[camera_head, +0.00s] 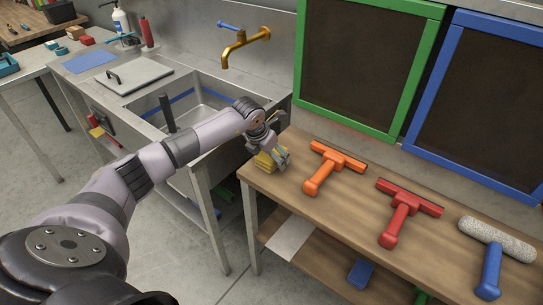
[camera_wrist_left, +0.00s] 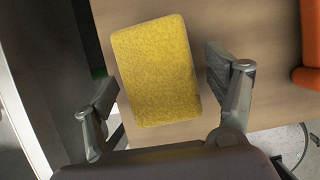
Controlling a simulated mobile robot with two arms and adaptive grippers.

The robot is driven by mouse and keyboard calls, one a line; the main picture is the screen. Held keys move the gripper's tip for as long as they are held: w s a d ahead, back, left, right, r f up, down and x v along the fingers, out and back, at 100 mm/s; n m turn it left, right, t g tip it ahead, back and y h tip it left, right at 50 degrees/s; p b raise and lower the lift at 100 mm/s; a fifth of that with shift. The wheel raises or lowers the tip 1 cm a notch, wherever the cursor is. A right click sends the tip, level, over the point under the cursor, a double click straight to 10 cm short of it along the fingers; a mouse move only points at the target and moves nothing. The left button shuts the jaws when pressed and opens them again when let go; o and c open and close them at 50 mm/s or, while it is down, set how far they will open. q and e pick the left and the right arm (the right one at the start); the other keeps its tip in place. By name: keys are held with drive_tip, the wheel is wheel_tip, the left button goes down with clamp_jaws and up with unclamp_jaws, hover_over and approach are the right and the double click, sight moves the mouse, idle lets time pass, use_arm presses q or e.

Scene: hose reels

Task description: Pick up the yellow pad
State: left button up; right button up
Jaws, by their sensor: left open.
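The yellow pad (camera_wrist_left: 156,72) lies on the wooden table (camera_wrist_left: 205,20), near the table's left edge. In the left wrist view it sits between the two spread fingers of my left gripper (camera_wrist_left: 165,95), with a gap to the finger on each side. In the head view the yellow pad (camera_head: 265,161) shows at the table's left end, partly hidden by my left gripper (camera_head: 281,158), which is right over it. My left gripper is open and empty. My right gripper is not in view.
An orange squeegee-like tool (camera_head: 332,165), a red one (camera_head: 407,209) and a blue-handled roller (camera_head: 492,254) lie on the table to the right. A metal sink (camera_head: 205,100) adjoins on the left. Green and blue framed panels (camera_head: 412,70) stand behind the table.

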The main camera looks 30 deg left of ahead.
use_arm(q)
drive_tip(key=shift+c, duration=0.5)
drive_tip(key=c, duration=1.2)
drive_tip(key=shift+o, duration=0.2)
drive_tip(key=shift+r, duration=0.1)
wheel_tip(320, 180, up, 20)
drive_tip(key=b, duration=0.2)
